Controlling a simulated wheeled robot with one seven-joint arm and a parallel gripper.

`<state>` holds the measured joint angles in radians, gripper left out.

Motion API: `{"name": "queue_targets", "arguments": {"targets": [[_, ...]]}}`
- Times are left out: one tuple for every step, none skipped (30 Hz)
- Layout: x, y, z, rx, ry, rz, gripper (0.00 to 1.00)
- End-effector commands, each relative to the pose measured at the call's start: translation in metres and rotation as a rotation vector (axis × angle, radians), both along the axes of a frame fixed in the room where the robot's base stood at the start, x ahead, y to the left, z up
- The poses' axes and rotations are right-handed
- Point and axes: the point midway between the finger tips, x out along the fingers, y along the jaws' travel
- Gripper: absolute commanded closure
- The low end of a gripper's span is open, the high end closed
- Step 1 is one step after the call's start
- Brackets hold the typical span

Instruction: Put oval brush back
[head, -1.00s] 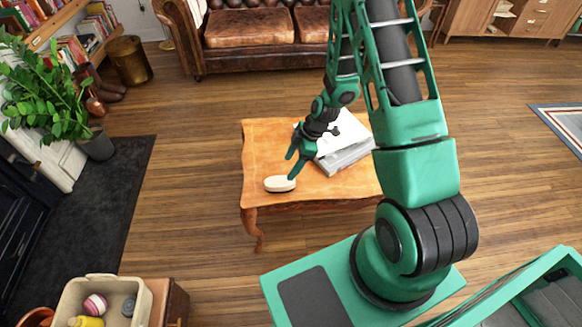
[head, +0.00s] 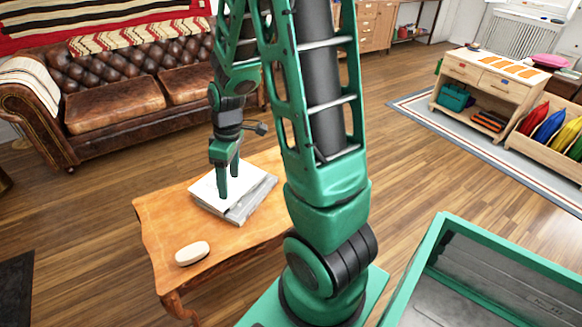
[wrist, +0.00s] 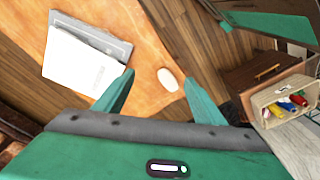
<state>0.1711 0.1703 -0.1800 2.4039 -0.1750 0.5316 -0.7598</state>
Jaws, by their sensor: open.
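The oval brush (head: 192,253), cream on top with a darker underside, lies on the orange wooden table (head: 165,222) near its front left corner. It also shows in the wrist view (wrist: 167,79), beyond and between my spread fingers. My gripper (head: 230,182) is open and empty. It points down above the books on the table, to the right of and behind the brush in the head view, and is apart from the brush.
A white book stack (head: 240,205) lies on the table beside the brush. A cream bin (wrist: 283,103) with several coloured items shows at the right of the wrist view. A leather sofa (head: 140,85) stands behind the table. A craft bench (head: 490,80) stands far right. Open wooden floor lies between.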

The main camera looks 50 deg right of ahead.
Motion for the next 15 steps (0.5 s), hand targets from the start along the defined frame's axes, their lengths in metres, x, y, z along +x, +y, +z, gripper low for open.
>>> {"name": "queue_targets", "arguments": {"targets": [[-0.011, -0.005, 0.016, -0.012, 0.001, -0.061, 0.36], [-0.019, -0.008, 0.024, -0.019, 0.008, -0.102, 0.36], [-0.029, -0.012, 0.034, -0.026, 0.016, -0.158, 0.36], [-0.037, -0.015, 0.042, -0.033, 0.022, -0.201, 0.36], [-0.045, -0.017, 0.049, -0.037, 0.028, -0.243, 0.36], [-0.056, -0.02, 0.059, -0.044, 0.035, -0.3, 0.36], [-0.065, -0.022, 0.065, -0.048, 0.04, -0.343, 0.36], [-0.073, -0.024, 0.072, -0.053, 0.045, -0.388, 0.36], [-0.085, -0.026, 0.08, -0.057, 0.052, -0.446, 0.36], [-0.094, -0.028, 0.086, -0.06, 0.055, -0.491, 0.36], [-0.103, -0.029, 0.092, -0.062, 0.06, -0.535, 0.36], [-0.116, -0.03, 0.099, -0.064, 0.067, -0.596, 0.36], [-0.125, -0.031, 0.104, -0.065, 0.07, -0.641, 0.36], [-0.134, -0.032, 0.109, -0.067, 0.074, -0.686, 0.36], [-0.146, -0.032, 0.114, -0.067, 0.079, -0.743, 0.36]]}}
